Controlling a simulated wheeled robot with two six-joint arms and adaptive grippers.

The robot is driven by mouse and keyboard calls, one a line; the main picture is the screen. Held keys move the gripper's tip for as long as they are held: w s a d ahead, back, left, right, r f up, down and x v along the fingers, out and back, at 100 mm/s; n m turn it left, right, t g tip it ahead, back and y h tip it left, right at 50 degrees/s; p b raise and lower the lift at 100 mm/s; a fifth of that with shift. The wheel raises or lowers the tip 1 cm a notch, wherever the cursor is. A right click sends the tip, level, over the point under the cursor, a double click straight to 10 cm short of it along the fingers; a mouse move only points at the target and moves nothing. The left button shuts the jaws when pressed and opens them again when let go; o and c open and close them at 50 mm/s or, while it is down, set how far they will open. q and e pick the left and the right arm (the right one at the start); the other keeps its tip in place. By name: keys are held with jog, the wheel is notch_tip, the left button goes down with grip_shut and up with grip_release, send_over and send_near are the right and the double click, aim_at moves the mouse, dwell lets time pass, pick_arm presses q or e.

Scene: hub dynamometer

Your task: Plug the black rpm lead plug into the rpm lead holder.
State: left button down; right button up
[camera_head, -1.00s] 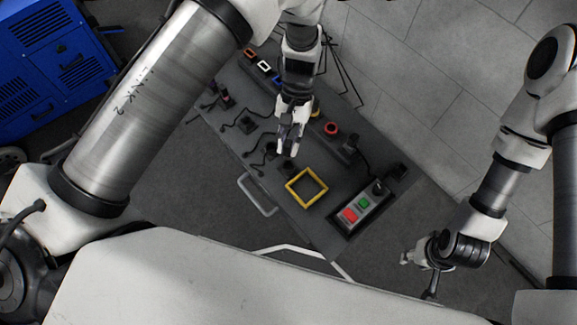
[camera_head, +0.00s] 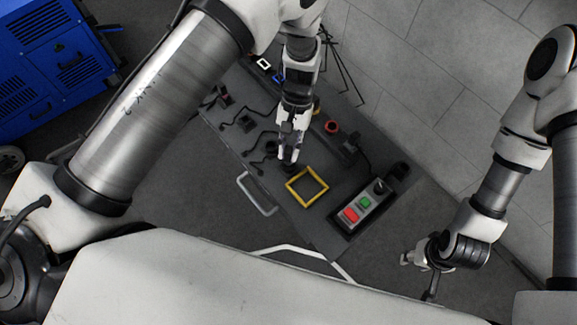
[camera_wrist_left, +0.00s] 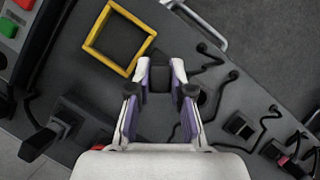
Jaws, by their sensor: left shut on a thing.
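My left gripper (camera_head: 288,160) is low over the dark bench panel, just up and left of the yellow square frame. In the left wrist view its fingers (camera_wrist_left: 160,78) are shut on a black block, which I take to be the rpm lead plug (camera_wrist_left: 160,75). In the head view, a dark block shows at the fingertips; I cannot tell plug from holder there. The rpm lead holder is not clearly distinguishable, and any contact between plug and holder is hidden. My right gripper (camera_head: 418,272) hangs away from the bench at the lower right; its jaw opening is unclear.
The yellow frame (camera_head: 306,187) is close to the left gripper. A control box (camera_head: 362,207) with red and green buttons is to the right. A red round button (camera_head: 332,127) is behind. Black leads and sockets (camera_head: 247,122) lie left, and a grey handle (camera_head: 257,195) is at the panel edge.

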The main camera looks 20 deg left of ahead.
pick_arm(q)
jog(key=shift+f, duration=0.15)
dwell(0.5)
jog(key=shift+f+b, duration=0.55)
jog(key=shift+f, duration=0.75)
jog(key=c, duration=1)
grip_release()
jog(key=v, duration=0.7)
jog(key=shift+w+r, duration=0.1)
jog(key=shift+r, duration=0.15)
